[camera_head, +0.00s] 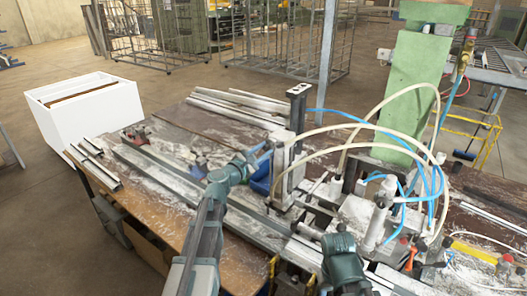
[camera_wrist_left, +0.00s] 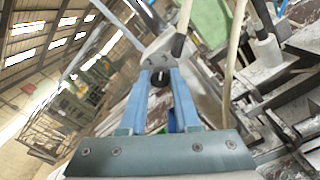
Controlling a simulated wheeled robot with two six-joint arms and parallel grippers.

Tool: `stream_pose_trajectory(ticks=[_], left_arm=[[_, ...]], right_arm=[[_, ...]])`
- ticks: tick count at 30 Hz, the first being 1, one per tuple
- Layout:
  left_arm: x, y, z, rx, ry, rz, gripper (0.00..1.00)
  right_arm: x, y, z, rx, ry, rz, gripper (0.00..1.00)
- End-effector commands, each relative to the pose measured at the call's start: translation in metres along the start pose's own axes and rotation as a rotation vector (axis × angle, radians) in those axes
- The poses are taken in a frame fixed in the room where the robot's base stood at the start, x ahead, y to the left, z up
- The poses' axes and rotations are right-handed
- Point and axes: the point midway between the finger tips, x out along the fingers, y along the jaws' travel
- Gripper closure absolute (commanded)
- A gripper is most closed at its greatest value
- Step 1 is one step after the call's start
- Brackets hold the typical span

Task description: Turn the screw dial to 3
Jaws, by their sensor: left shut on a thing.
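The screw dial (camera_wrist_left: 160,78) shows as a small dark round knob between my left fingertips in the left wrist view. My left gripper (camera_head: 268,153) reaches the upright metal clamp (camera_head: 292,150) from the left, and its light blue fingers also show in the left wrist view (camera_wrist_left: 161,74). It is shut on the dial. The fingers and clamp hide the dial in the head view, and I cannot read its numbers or mark. My right gripper is not in view; only part of my right arm shows at the lower right.
Hoses (camera_head: 385,128) arch over the clamp and machine parts to the right. A green machine column (camera_head: 408,90) stands behind. Long metal profiles (camera_head: 165,172) lie across the dusty bench. A blue bin (camera_head: 262,180) sits beside the clamp. A white box (camera_head: 85,118) stands at the far left.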

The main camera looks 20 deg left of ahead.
Motion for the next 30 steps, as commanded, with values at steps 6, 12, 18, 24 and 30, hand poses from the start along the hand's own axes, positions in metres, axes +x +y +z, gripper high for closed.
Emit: stream_pose_trajectory(ticks=[6,12,18,24,30], left_arm=[[-0.0002,-0.0002,0.0,0.126,0.0,0.0,1.0],[-0.0002,-0.0003,0.0,0.193,0.0,-0.001,1.0],[-0.0003,-0.0004,0.0,0.222,0.0,-0.001,1.0],[-0.0003,-0.0004,0.0,0.227,0.0,-0.001,1.0],[-0.0003,-0.0005,0.0,0.227,0.0,-0.001,1.0]], right_arm=[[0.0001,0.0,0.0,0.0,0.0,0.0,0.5],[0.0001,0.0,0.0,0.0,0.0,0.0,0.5],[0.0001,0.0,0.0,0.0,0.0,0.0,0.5],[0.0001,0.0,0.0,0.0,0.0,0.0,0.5],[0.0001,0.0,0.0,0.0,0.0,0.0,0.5]])
